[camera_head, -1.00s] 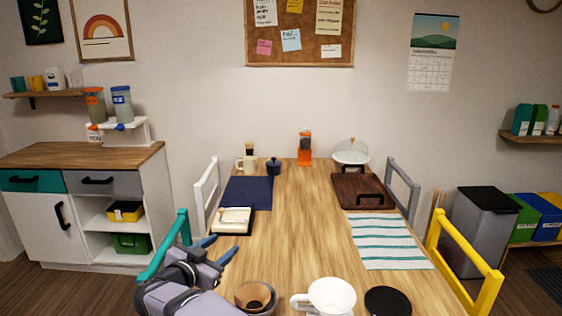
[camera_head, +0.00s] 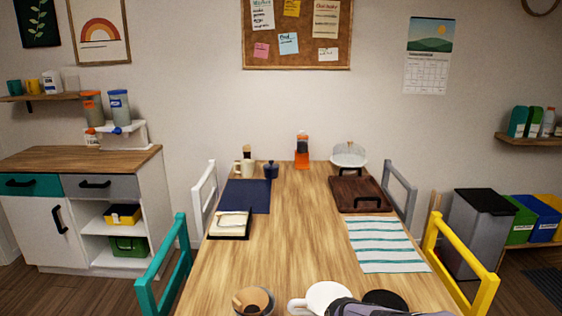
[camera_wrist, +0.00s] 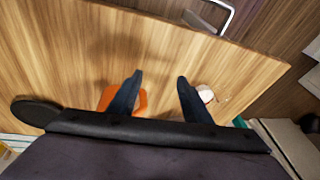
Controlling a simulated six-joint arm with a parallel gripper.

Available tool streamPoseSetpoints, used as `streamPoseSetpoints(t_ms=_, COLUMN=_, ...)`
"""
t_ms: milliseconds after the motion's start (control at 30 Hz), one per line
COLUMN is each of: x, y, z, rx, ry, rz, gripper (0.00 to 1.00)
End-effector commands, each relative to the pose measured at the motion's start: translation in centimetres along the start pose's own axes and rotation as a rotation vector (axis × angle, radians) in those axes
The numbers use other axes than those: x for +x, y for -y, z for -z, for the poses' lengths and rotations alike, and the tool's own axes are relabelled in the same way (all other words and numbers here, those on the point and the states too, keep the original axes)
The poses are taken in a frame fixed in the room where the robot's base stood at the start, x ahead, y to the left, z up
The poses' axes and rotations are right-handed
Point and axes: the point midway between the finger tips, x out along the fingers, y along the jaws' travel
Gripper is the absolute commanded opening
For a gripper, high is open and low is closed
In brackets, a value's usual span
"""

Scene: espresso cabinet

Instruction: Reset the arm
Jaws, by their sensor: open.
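My gripper (camera_wrist: 158,82) shows in the wrist view with its two dark fingers spread apart and nothing between them. It is over a wood-grain surface. An orange thing (camera_wrist: 109,99) is partly hidden behind the left finger, and a small white thing (camera_wrist: 205,93) lies just right of the right finger. In the head view only a grey part of my arm shows at the bottom edge, right of centre; the gripper is outside that view. The arm part covers some of the white cup (camera_head: 323,297) and the black round disc (camera_head: 385,300).
The wooden table (camera_head: 285,240) is clear along its middle. A striped cloth (camera_head: 387,246), dark board (camera_head: 357,194) and navy mat (camera_head: 247,196) lie farther back. Teal (camera_head: 165,268) and yellow chairs (camera_head: 462,262) flank the table.

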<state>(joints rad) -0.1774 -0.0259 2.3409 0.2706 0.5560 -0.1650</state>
Motion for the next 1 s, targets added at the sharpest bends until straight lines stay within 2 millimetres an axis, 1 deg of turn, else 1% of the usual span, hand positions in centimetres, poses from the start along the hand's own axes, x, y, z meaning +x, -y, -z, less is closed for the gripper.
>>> streamPoseSetpoints(t_ms=33, x=0.4, y=-1.8, z=-2.4, rx=0.025, ry=0.047, rz=-0.029, gripper=0.44)
streamPoseSetpoints(t_ms=67, x=0.5, y=-2.7, z=-3.8, rx=0.037, ry=0.076, rz=-0.047, gripper=0.44)
streamPoseSetpoints(t_ms=100, x=0.7, y=-4.0, z=-5.7, rx=0.056, ry=0.115, rz=-0.071, gripper=0.44)
streamPoseSetpoints(t_ms=167, x=0.8, y=-5.7, z=-8.5, rx=0.083, ry=0.170, rz=-0.108, gripper=0.44)
streamPoseSetpoints(t_ms=200, x=0.8, y=-6.9, z=-10.3, rx=0.104, ry=0.207, rz=-0.132, gripper=0.44)
streamPoseSetpoints(t_ms=267, x=0.9, y=-8.4, z=-13.2, rx=0.132, ry=0.262, rz=-0.170, gripper=0.44)
streamPoseSetpoints(t_ms=300, x=-0.4, y=-8.7, z=-13.7, rx=0.142, ry=0.277, rz=-0.184, gripper=0.44)
streamPoseSetpoints(t_ms=333, x=-1.9, y=-8.3, z=-12.8, rx=0.136, ry=0.271, rz=-0.180, gripper=0.44)
streamPoseSetpoints(t_ms=400, x=-3.6, y=-7.9, z=-12.2, rx=0.132, ry=0.270, rz=-0.178, gripper=0.44)
streamPoseSetpoints(t_ms=700, x=-10.6, y=-6.7, z=-10.1, rx=0.128, ry=0.269, rz=-0.176, gripper=0.44)
streamPoseSetpoints(t_ms=833, x=-12.4, y=-6.4, z=-9.6, rx=0.127, ry=0.269, rz=-0.176, gripper=0.44)
streamPoseSetpoints(t_ms=1000, x=-13.6, y=-6.2, z=-9.2, rx=0.126, ry=0.269, rz=-0.175, gripper=0.44)
